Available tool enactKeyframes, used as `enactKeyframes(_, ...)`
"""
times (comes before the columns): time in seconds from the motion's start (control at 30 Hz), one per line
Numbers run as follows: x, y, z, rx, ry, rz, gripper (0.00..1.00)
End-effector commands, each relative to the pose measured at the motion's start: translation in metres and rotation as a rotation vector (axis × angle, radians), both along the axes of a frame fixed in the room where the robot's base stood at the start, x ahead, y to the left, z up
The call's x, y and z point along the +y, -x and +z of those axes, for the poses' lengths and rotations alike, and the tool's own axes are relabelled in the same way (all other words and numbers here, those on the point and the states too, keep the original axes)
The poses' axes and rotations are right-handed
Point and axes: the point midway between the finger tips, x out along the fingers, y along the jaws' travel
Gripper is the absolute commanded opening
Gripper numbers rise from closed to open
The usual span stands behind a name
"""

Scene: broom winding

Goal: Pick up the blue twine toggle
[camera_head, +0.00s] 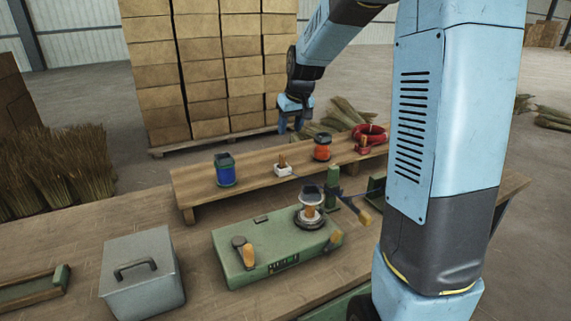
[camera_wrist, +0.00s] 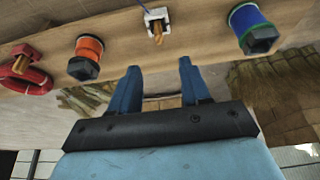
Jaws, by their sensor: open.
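A blue twine spool (camera_head: 225,174) with a dark faceted knob on top stands upright at the left of the raised wooden shelf. The wrist view shows the same blue spool (camera_wrist: 246,20) at the upper right, its dark knob (camera_wrist: 260,40) facing the camera. I cannot tell whether that knob is the toggle. My gripper (camera_wrist: 158,66) is open, with nothing between its two blue fingers. In the head view my gripper (camera_head: 290,124) hangs above the shelf's far side, to the right of the blue spool and apart from it.
A white holder (camera_head: 283,171) with a wooden peg, an orange spool (camera_head: 322,153) and a red coil (camera_head: 370,138) share the shelf (camera_head: 200,205). A green winding machine (camera_head: 260,262) and grey metal box (camera_head: 142,285) stand in front. Stacked cartons (camera_head: 205,70) rise behind.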

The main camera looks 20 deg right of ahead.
Motion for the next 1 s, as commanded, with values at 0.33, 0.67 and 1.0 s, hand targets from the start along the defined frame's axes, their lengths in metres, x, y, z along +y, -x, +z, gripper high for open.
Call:
enactKeyframes(0.33,0.0,-0.023,-0.031,0.006,-0.005,0.008,0.47)
enactKeyframes(0.67,0.003,-0.043,-0.08,0.005,-0.005,0.007,0.47)
enactKeyframes(1.0,0.005,-0.05,-0.097,0.003,-0.005,0.007,0.47)
